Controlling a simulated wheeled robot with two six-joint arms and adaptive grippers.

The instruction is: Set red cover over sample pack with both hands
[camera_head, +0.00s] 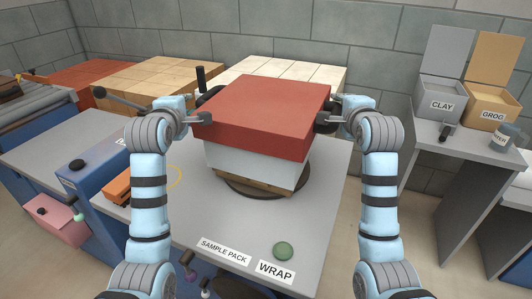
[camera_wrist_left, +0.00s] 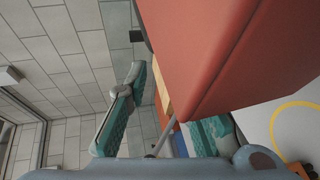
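The red cover (camera_head: 262,105) is a broad box lid sitting over the top of the white sample pack (camera_head: 250,166), whose lower sides show below its rim. The pack stands on a wooden board on a dark round turntable (camera_head: 241,189). My left gripper (camera_head: 205,113) is at the cover's left side; in the left wrist view its fingers (camera_wrist_left: 165,125) are spread apart, with the red cover (camera_wrist_left: 235,45) close on the right. My right gripper (camera_head: 326,116) is at the cover's right side; its fingers are small and partly hidden. Contact is unclear.
The grey table (camera_head: 190,215) has SAMPLE PACK and WRAP labels and a green button (camera_head: 283,251) at the front. An orange block (camera_head: 118,188) lies at left. Pale slabs (camera_head: 280,69) stand behind. Clay and grog boxes (camera_head: 447,88) are on a side table at right.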

